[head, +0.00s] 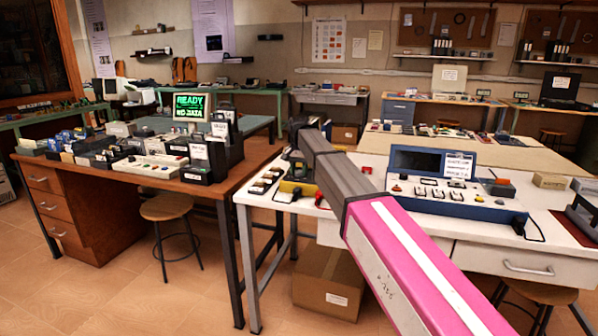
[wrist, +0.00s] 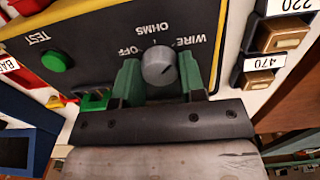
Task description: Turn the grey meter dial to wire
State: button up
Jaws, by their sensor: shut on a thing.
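The grey meter dial (wrist: 158,66) is a round knob on the dark face of a yellow-edged meter (wrist: 95,35) in the wrist view. The labels WIRE, OHMS and OFF appear upside down around it, with WIRE on the right, OHMS in the middle and OFF on the left. A small dark mark shows on the dial, but I cannot tell surely which label it points to. My gripper (wrist: 158,76) has its green fingers on both sides of the dial and is shut on it. In the head view my arm hides the gripper and dial; yellow meter edge (head: 289,187) shows beside it.
A green TEST button (wrist: 55,61) and a green connector (wrist: 93,101) are left of the dial. Blocks marked 220 (wrist: 285,33) and 470 (wrist: 258,80) stand on the right. A blue instrument console (head: 455,205) stands on the same white bench (head: 365,158).

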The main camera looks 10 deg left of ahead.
aim_at(299, 171)
jog(key=o, duration=0.9)
notch_tip(299, 171, up, 11)
jog(key=shift+f, duration=0.1)
jog(key=shift+s, duration=0.1)
